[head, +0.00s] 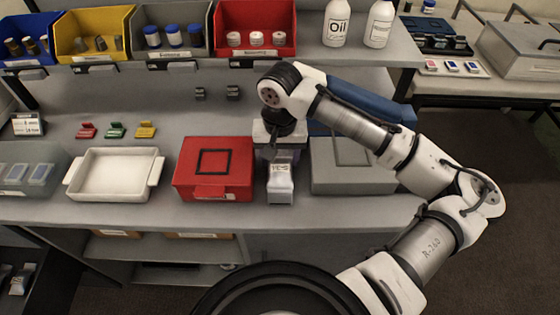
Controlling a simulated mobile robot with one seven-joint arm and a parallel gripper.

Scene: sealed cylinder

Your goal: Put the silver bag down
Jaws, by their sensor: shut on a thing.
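The silver bag (280,185) hangs under my gripper (278,158) in the head view, between the red box and the grey box. It is small and pale, with dark marking near its top. My gripper points down and is shut on the bag's upper part. The fingertips are hard to make out. I cannot tell whether the bag's bottom touches the counter (210,215) or is a little above it.
The red box (213,187) is close on the left and the grey box (345,185) on the right. A white tray (114,174) lies further left. Coloured bins, such as the red bin (254,28), line the shelf behind. A narrow counter strip is clear in front.

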